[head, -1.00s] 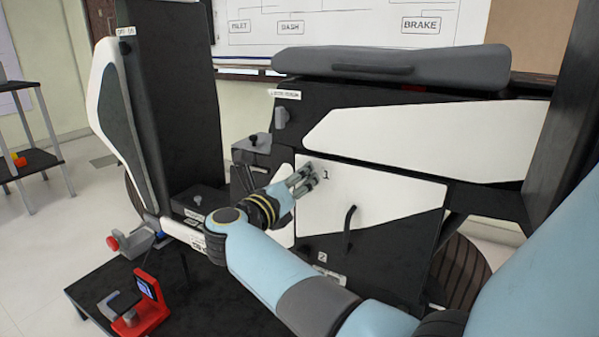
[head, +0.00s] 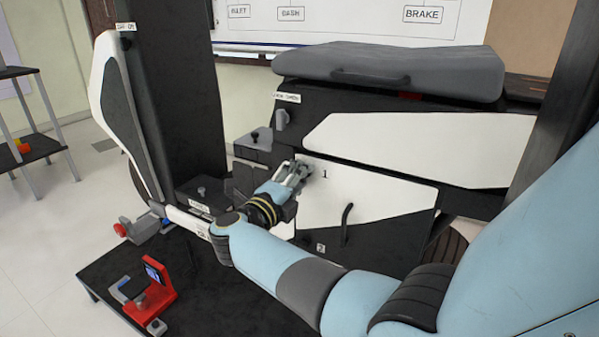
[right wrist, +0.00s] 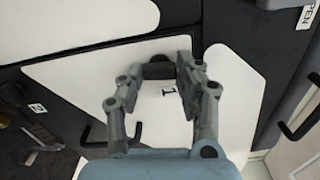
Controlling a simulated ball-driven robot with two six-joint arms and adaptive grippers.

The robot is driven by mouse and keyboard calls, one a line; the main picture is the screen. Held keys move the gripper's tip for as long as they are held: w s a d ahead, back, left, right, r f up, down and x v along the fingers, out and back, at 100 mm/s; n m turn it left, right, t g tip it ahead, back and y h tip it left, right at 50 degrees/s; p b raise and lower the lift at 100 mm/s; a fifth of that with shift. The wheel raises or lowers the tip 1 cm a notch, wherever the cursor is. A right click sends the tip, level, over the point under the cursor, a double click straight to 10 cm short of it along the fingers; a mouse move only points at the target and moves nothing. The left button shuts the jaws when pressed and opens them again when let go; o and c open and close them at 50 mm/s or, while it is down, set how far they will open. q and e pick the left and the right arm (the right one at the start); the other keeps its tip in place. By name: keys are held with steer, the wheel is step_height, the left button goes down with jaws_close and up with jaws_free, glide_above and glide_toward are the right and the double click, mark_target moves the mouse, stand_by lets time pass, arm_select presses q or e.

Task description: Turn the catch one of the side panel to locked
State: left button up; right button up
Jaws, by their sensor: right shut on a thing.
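The side panel (head: 385,198) is a white and black plate with a dark bar handle (head: 346,223); it also shows in the right wrist view (right wrist: 235,85). Catch one (right wrist: 158,70) is a small dark piece at the panel's edge, beside the printed "1". My right gripper (head: 300,172) is at the panel's upper left corner. In the right wrist view its fingers (right wrist: 160,66) are shut on catch one from both sides. The fingers largely hide the catch in the head view, and I cannot tell its turn angle. My left gripper is not in view.
A grey padded seat (head: 390,70) lies above the panel. A black upright (head: 160,100) stands at left. A low black table (head: 215,300) in front carries a red device (head: 158,283). A shelf (head: 35,145) stands far left, with open floor nearby.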

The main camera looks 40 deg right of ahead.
steer(key=shift+r+n, duration=0.1)
steer(key=shift+n, duration=0.5)
steer(key=shift+p, duration=0.35)
steer(key=o, duration=1.1)
steer(key=shift+o, duration=0.2)
